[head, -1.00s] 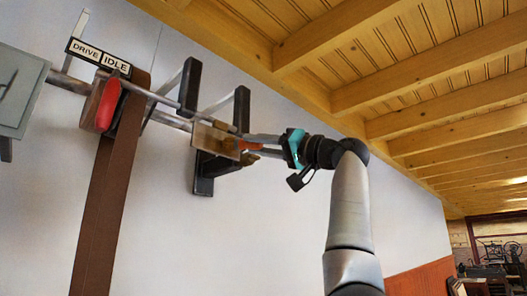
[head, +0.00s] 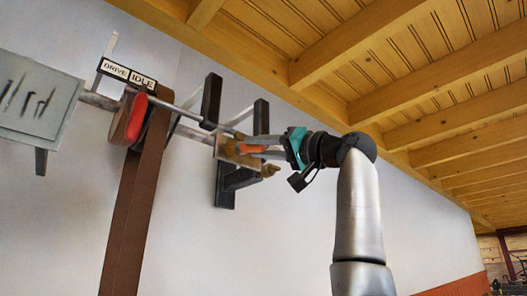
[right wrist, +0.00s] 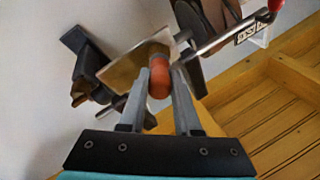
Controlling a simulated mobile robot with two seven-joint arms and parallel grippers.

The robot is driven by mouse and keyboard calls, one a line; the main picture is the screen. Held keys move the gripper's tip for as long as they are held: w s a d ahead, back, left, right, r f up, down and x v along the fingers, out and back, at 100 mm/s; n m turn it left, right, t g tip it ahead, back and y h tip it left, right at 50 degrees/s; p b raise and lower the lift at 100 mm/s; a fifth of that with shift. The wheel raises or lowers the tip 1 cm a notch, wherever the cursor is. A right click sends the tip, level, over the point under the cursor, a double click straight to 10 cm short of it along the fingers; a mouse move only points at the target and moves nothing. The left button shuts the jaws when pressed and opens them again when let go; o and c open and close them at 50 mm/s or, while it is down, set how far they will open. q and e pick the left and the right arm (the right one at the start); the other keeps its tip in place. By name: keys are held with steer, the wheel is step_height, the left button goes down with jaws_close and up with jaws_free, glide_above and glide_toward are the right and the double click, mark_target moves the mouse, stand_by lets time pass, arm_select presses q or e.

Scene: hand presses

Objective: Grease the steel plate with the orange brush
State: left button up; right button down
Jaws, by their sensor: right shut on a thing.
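My right gripper (head: 255,151) reaches in from the right, high by the wall, and is shut on the orange brush (head: 250,149). The brush's orange part also shows between the fingers (right wrist: 160,92) in the right wrist view (right wrist: 158,78). A tan, shiny flat plate (right wrist: 128,66) lies just beyond the fingertips; it shows in the head view (head: 226,148) too. I cannot tell whether the brush touches it, and the bristles are not clear. A grey plate (head: 38,98) with dark marks is at the far left, away from the gripper. My left gripper is not in view.
Black wall brackets (head: 211,98) and metal rods stand close around the gripper. A brown belt (head: 134,215) hangs from a wheel with a red part (head: 136,118), under a DRIVE/IDLE sign (head: 127,73). Wooden ceiling beams (head: 360,70) are above. The wall below is clear.

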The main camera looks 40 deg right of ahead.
steer(key=shift+d+r+p, duration=0.25)
steer(key=shift+r+p, duration=0.2)
steer(key=shift+p, duration=0.5)
steer(key=d+p, duration=0.1)
steer(key=d, duration=0.5)
steer(key=shift+w+d, duration=0.35)
stand_by(1.8)
